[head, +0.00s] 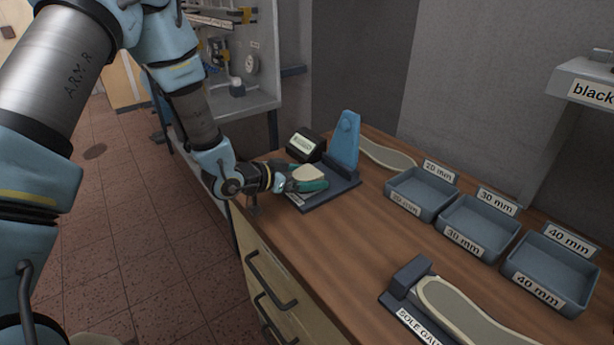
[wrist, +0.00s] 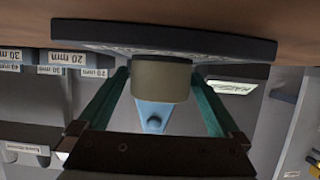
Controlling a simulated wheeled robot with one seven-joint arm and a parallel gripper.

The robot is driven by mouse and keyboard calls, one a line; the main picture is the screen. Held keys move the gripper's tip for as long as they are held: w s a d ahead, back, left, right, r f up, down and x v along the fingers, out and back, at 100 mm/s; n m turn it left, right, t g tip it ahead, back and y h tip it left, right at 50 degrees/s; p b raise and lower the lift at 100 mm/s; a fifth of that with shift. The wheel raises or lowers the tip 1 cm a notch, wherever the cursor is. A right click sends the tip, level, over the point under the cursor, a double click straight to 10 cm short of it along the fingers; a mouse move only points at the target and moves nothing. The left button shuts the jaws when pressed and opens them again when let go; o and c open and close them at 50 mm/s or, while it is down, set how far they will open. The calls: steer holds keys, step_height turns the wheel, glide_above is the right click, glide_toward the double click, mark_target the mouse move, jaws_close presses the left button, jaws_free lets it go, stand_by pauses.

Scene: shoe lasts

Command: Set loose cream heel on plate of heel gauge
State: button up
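The cream heel (head: 307,173) is at the heel gauge, between the teal fingers of my gripper (head: 309,184). In the wrist view, which is upside down, the heel (wrist: 160,80) fills the space between the fingertips (wrist: 161,78), which appear to press both its sides. Its lower face meets the dark plate (wrist: 180,38) of the gauge, with no clear gap. In the head view the gauge's plate (head: 338,193) lies on the bench, with a blue upright (head: 345,143) behind the heel. A finger hides part of the heel there.
A dark box with a white label (head: 306,146) stands behind the gauge. A sole (head: 385,153) lies beyond the upright. Empty trays for 20 mm (head: 424,191), 30 mm (head: 478,224) and 40 mm (head: 552,270) line the right. A sole gauge (head: 403,310) holding a sole is at front.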

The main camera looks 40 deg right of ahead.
steer(key=shift+r, duration=0.15)
steer(key=b+v, duration=0.2)
steer(key=v, duration=1)
steer(key=w+a+n+t+y, duration=0.35)
steer(key=w+a, duration=0.35)
steer(key=a, duration=0.3)
steer(key=w+a+n+t+y, duration=0.3)
steer(key=w+a+n+y, duration=0.1)
steer(key=w+a, duration=0.4)
steer(key=s+a+r+n+g+y, duration=0.1)
steer(key=s+a+n, duration=0.4)
steer(key=a, duration=0.5)
steer(key=s+a+r+n+g+y, duration=0.2)
steer(key=s+a+n+g+y, duration=0.1)
steer(key=a, duration=0.7)
steer(key=s+n+y, duration=0.1)
steer(key=s+n, duration=0.1)
steer(key=s, duration=0.1)
steer(key=shift+s+r+y, duration=0.25)
steer(key=shift+s+y, duration=0.1)
steer(key=shift+s, duration=0.05)
